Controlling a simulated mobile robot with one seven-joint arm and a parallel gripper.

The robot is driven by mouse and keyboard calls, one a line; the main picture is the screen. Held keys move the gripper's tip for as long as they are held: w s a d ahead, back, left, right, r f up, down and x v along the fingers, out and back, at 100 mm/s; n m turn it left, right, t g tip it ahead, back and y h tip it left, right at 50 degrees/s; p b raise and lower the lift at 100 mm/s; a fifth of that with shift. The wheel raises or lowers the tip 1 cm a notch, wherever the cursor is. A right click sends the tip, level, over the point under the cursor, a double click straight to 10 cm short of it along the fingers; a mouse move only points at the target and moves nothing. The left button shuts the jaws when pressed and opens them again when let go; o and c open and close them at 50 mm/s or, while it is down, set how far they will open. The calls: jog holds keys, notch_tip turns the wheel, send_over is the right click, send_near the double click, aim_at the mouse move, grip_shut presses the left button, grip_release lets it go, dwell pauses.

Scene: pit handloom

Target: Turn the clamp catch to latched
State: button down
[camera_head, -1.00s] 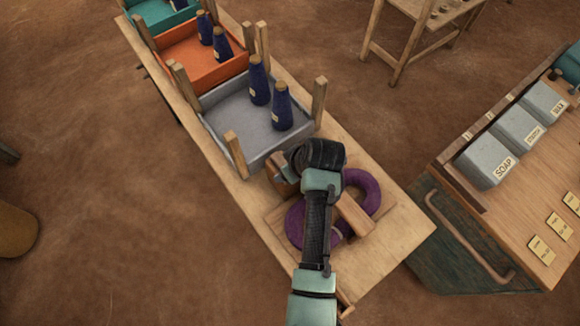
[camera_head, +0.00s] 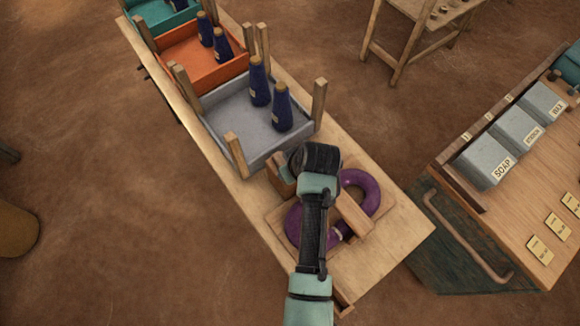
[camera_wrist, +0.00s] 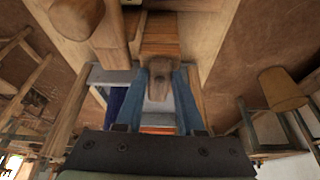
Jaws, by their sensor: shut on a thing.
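In the wrist view my gripper (camera_wrist: 160,72) has its two blue-grey fingers closed on either side of a rounded wooden piece, which looks like the clamp catch (camera_wrist: 163,92). In the head view my arm's dark end (camera_head: 315,162) hangs over the wooden clamp block and hides the fingers and most of the catch. A wooden part (camera_head: 280,178) shows just left of it. A purple hank (camera_head: 362,188) loops around the clamp's wooden bar (camera_head: 352,214), partly behind my arm. I cannot read from the picture whether the catch is at latched.
A grey tray (camera_head: 214,128) with corner posts and two dark blue cones stands just beyond my gripper. An orange tray (camera_head: 182,72) is farther along the bench (camera_head: 385,245).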

jog(key=m+p, duration=0.1)
jog(key=m, duration=0.1)
jog(key=m+h+p, duration=0.1)
jog(key=m, duration=0.1)
jog(key=shift+a+r+t, duration=0.1)
jog(key=shift+a+t, duration=0.1)
jog(key=shift+t, duration=0.1)
jog(key=m+h, duration=0.2)
jog(key=m, duration=0.2)
jog(key=shift+a+m+p, duration=0.1)
jog(key=shift+m+p, duration=0.2)
jog(key=shift+p, duration=0.1)
jog(key=m+h+b, duration=0.1)
jog(key=m, duration=0.3)
jog(key=shift+a+m+h, duration=0.1)
jog(key=shift+m+h, duration=0.2)
jog(key=shift+h, duration=0.1)
jog(key=shift+w+m+g+h+b, duration=0.1)
jog(key=shift+m+g+h+b, duration=0.55)
jog(key=shift+m, duration=1.15)
jog(key=shift+g, duration=0.25)
jog(key=c, duration=0.5)
grip_release()
